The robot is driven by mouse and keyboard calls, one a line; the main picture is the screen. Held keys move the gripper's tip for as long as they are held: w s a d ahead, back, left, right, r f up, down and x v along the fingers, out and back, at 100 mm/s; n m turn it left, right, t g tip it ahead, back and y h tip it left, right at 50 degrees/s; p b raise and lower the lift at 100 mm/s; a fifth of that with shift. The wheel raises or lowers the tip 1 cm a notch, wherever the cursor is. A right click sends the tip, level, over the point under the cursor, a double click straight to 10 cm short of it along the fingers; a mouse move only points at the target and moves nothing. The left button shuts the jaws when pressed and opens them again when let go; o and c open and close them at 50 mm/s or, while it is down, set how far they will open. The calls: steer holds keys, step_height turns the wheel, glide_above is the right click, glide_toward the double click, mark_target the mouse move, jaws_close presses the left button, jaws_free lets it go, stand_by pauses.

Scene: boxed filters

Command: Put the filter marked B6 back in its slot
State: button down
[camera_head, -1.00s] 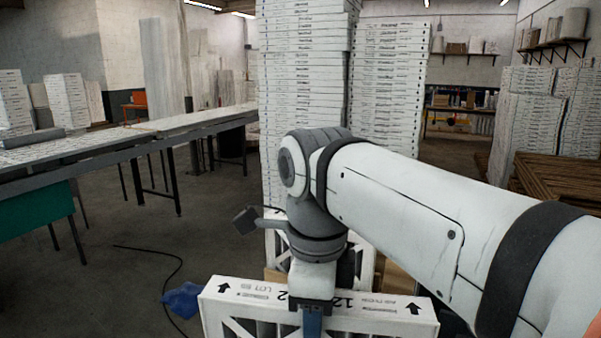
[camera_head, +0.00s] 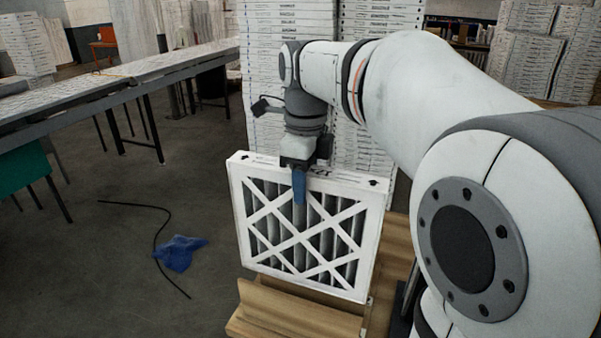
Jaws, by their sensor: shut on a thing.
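A white boxed filter (camera_head: 262,222) with a criss-cross front and grey pleats hangs upright, slightly tilted, in the middle of the view. My gripper (camera_head: 299,186) is shut on its top edge, with one blue finger showing against the front face. Printing and arrows show on the top edge, but I cannot read a B6 mark. The filter's lower edge is just above or at a wooden rack (camera_head: 296,312); I cannot tell whether they touch. The slot itself is hidden behind the filter.
Tall stacks of white boxes (camera_head: 381,75) stand right behind the filter. A long table (camera_head: 112,84) runs along the left. A blue cloth (camera_head: 179,253) and a black cable (camera_head: 160,219) lie on the open floor at left.

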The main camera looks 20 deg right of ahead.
mark_target(305, 218)
step_height(305, 218, down, 15)
steer(key=b, duration=1)
steer(key=shift+r+b, duration=0.15)
steer(key=shift+b, duration=0.2)
steer(key=shift+f, duration=0.35)
steer(key=shift+s, duration=0.1)
steer(key=c, duration=1.1)
jaws_free()
steer(key=shift+c, duration=0.2)
steer(key=shift+r, duration=0.1)
steer(key=shift+r+p, duration=2.9)
steer(key=shift+r, duration=0.55)
steer(key=shift+o, duration=0.3)
steer(key=o, duration=0.5)
